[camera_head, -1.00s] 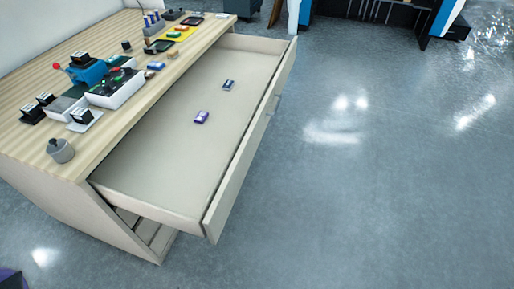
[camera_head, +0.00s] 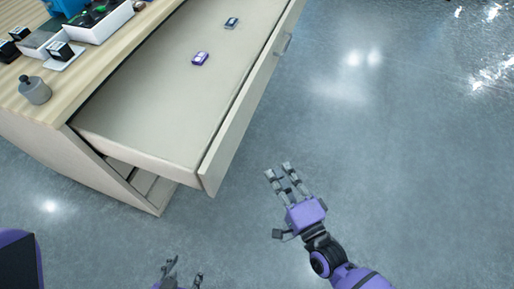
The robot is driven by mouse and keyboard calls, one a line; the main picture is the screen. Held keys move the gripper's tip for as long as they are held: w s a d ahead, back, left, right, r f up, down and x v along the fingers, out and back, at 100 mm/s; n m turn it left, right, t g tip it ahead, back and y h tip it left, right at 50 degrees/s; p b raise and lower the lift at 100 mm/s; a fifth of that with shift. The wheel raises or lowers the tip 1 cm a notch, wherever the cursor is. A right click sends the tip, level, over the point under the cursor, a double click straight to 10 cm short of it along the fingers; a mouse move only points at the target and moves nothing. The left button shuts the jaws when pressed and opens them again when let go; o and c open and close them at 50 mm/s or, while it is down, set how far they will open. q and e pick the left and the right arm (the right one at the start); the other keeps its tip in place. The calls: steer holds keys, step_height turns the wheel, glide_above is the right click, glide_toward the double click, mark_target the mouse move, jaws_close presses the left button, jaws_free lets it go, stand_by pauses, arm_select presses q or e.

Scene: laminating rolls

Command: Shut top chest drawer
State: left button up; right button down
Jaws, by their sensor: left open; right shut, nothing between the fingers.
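The top chest drawer (camera_head: 150,105) is pulled far out of the wooden chest (camera_head: 50,108). Its long front panel (camera_head: 235,120) faces right, with a metal handle (camera_head: 283,44) on it. A purple item (camera_head: 200,58) and a dark blue-grey item (camera_head: 231,22) lie inside. My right gripper (camera_head: 280,172) is shut and empty, over the floor to the right of the drawer's near front corner, apart from it. My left gripper (camera_head: 180,266) is open and empty at the bottom edge, below the drawer's near corner, and partly cut off.
The chest top holds a grey lidded pot (camera_head: 35,90), black-and-white blocks (camera_head: 61,50) and a blue device (camera_head: 66,6) near the drawer opening. A lower compartment (camera_head: 145,183) shows under the drawer. The shiny floor (camera_head: 400,150) to the right is clear.

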arm_select(q)
steer(key=shift+s+a+r+p, duration=0.1)
steer(key=shift+s+r+p, duration=0.1)
steer(key=shift+r+p, duration=0.55)
arm_select(e)
steer(key=s+a+x, duration=0.1)
steer(key=a+x, duration=0.1)
steer(key=x, duration=1)
steer(key=shift+w+a, duration=0.15)
steer(key=shift+a, duration=0.25)
arm_select(q)
steer(key=shift+f, duration=0.15)
